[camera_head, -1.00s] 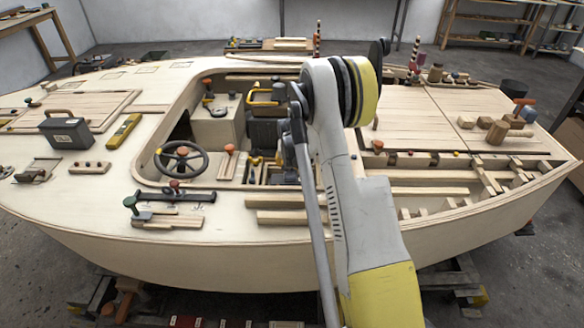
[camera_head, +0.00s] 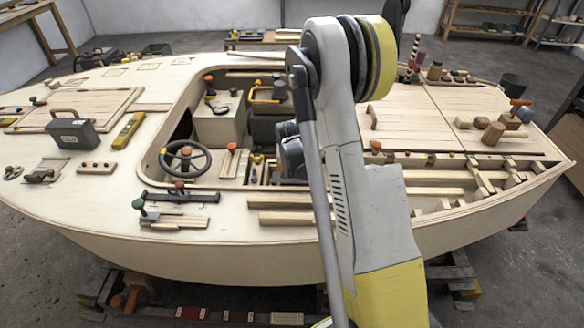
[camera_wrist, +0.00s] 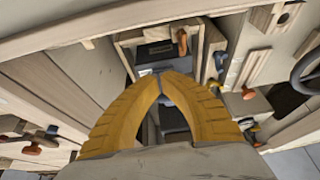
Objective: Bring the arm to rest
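My arm (camera_head: 365,200) rises in front of the plywood hull (camera_head: 250,262) and bends at a large grey and yellow joint near the top of the head view. In the wrist view my gripper (camera_wrist: 160,75) has two yellow ribbed fingers whose tips meet, with nothing visible between them. The fingers point toward the cockpit opening, above a box-like compartment (camera_wrist: 205,40) with a dark item inside. In the head view the gripper itself is hidden behind my arm.
A steering wheel (camera_head: 185,158), a grey toolbox (camera_head: 73,134) and a yellow level (camera_head: 128,130) are on the left side of the hull. A mallet (camera_head: 494,131) lies on the right deck. Open air surrounds the arm above the hull.

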